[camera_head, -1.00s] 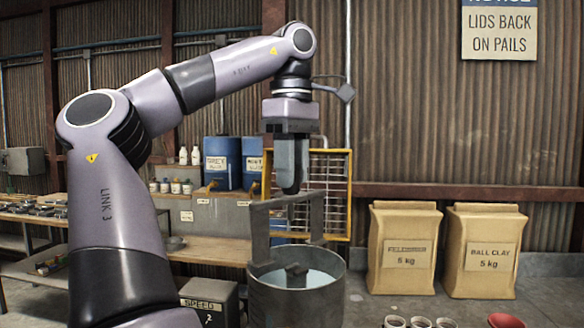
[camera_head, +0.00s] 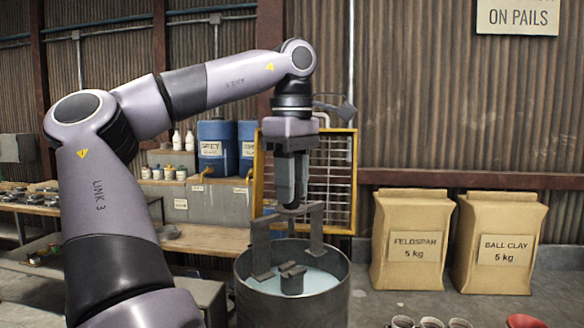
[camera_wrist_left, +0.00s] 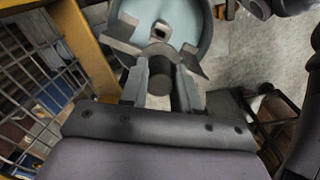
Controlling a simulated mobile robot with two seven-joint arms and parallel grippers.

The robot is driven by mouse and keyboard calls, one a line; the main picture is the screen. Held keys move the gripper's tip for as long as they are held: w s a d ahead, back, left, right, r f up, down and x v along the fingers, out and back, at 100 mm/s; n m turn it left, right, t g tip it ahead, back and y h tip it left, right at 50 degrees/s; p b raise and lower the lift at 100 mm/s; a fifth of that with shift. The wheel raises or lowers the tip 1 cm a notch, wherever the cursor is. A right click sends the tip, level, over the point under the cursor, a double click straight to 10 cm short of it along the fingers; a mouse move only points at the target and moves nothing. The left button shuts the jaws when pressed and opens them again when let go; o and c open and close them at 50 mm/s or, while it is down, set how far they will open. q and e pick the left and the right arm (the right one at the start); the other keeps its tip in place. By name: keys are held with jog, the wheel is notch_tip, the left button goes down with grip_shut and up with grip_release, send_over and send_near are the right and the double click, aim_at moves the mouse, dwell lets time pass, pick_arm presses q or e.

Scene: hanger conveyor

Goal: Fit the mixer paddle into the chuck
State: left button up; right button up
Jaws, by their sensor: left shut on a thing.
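My left gripper (camera_head: 291,200) points down, shut on the mixer paddle (camera_head: 262,245). The paddle is a grey upside-down U with a crossbar and two flat legs, and it hangs roughly upright. In the left wrist view its dark round top (camera_wrist_left: 160,76) sits between the fingers. The chuck (camera_head: 292,279) is a dark block inside a grey pail (camera_head: 292,306) of pale blue liquid. In the left wrist view the chuck (camera_wrist_left: 160,30) shows a square socket, just beyond the paddle. The paddle's legs overlap the pail opening; its crossbar is above and apart from the chuck. My right gripper is out of view.
A yellow-framed rack (camera_head: 348,180) stands behind the pail. Two paper sacks (camera_head: 414,240) stand at the right, with several small pots (camera_head: 431,322) at the bottom edge.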

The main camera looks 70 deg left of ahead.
aim_at(293, 209)
pick_arm(q)
jog(key=shift+d+f+b, duration=0.1)
jog(key=shift+f+b, duration=2.6)
jog(key=shift+f, duration=0.3)
jog(key=shift+d+f, duration=0.1)
jog(key=shift+f, duration=0.3)
jog(key=shift+f+b, duration=1.2)
jog(key=shift+f, duration=0.4)
dwell(1.0)
jog(key=o, duration=0.7)
jog(key=o, duration=0.6)
